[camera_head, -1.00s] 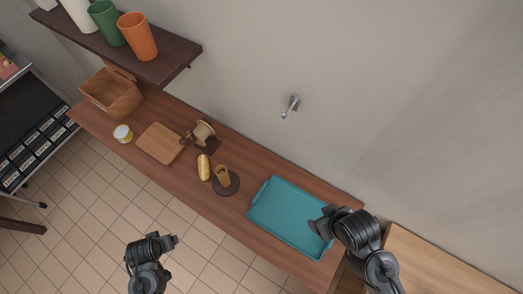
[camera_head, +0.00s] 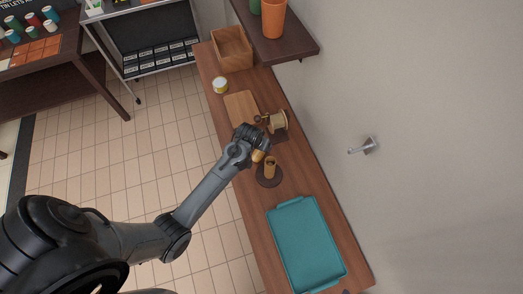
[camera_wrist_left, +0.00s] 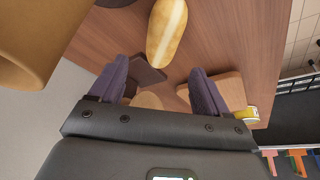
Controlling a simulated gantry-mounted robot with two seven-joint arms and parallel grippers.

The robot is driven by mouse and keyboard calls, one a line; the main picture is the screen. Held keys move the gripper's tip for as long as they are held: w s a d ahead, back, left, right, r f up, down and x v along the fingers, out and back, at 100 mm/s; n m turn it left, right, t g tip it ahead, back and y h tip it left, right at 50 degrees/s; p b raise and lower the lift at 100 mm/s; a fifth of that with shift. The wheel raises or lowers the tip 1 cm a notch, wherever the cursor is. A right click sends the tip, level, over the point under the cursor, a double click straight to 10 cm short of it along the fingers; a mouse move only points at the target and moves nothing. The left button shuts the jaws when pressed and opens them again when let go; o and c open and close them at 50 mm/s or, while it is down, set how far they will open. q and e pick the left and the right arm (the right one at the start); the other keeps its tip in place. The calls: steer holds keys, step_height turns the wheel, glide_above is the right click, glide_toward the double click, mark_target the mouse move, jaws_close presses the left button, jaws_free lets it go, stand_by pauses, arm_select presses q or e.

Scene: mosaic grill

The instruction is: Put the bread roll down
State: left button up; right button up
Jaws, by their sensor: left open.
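The bread roll (camera_head: 259,156), golden and oblong, lies on the brown wooden counter (camera_head: 230,158), mostly hidden by my left gripper (camera_head: 254,146) in the head view. In the left wrist view the bread roll (camera_wrist_left: 167,32) shows whole along most of its length, with a pale stripe along its top. My left gripper (camera_wrist_left: 158,68) is open there, its two dark fingers apart. The roll's near end points at the gap between the fingertips, and nothing is clamped. My right gripper is not in view.
A brown cup (camera_head: 270,168) stands on a dark round mat (camera_head: 269,182) close by. A wooden board (camera_head: 240,105), a brass-coloured device (camera_head: 276,121), a yellow-white can (camera_head: 220,85) and a basket (camera_head: 232,50) stand farther along. A teal tray (camera_head: 306,244) lies at the near end.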

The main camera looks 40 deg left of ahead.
arm_select(q)
steer(key=shift+b+x, duration=0.45)
steer(key=shift+x, duration=3.1)
steer(key=shift+s+f, duration=0.1)
steer(key=shift+s, duration=0.15)
steer(key=c, duration=1.1)
